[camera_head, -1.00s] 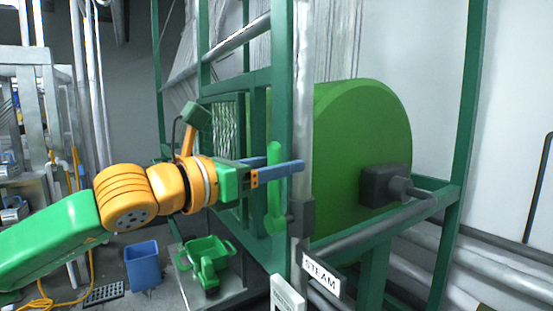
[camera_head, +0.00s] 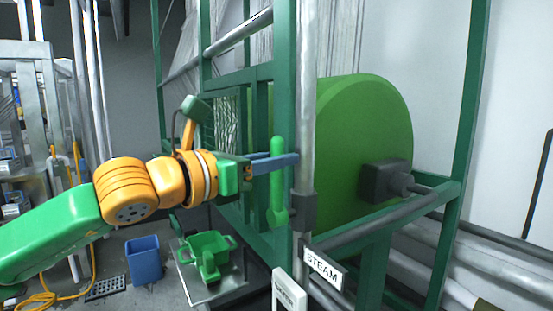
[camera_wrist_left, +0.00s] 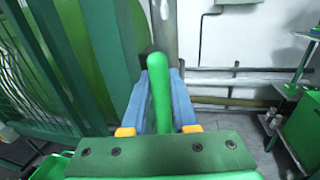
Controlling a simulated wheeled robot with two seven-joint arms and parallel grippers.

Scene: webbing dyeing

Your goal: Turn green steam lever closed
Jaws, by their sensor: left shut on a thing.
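The green steam lever (camera_head: 277,185) stands upright beside the grey vertical pipe, above the white STEAM sign (camera_head: 323,267). My left gripper (camera_head: 275,160) reaches it from the left with blue fingers on both sides of the lever. In the left wrist view the lever (camera_wrist_left: 159,95) runs between the two blue fingers of the gripper (camera_wrist_left: 160,100), which are shut on it. The lever's lower end meets a dark grey valve body (camera_head: 302,211) on the pipe. My right gripper is not in view.
A green frame (camera_head: 285,100) and a large green drum (camera_head: 365,140) stand behind the lever. A blue bin (camera_head: 143,262) and a green container (camera_head: 207,250) on a low metal platform are at lower left. Pipes run along the right wall.

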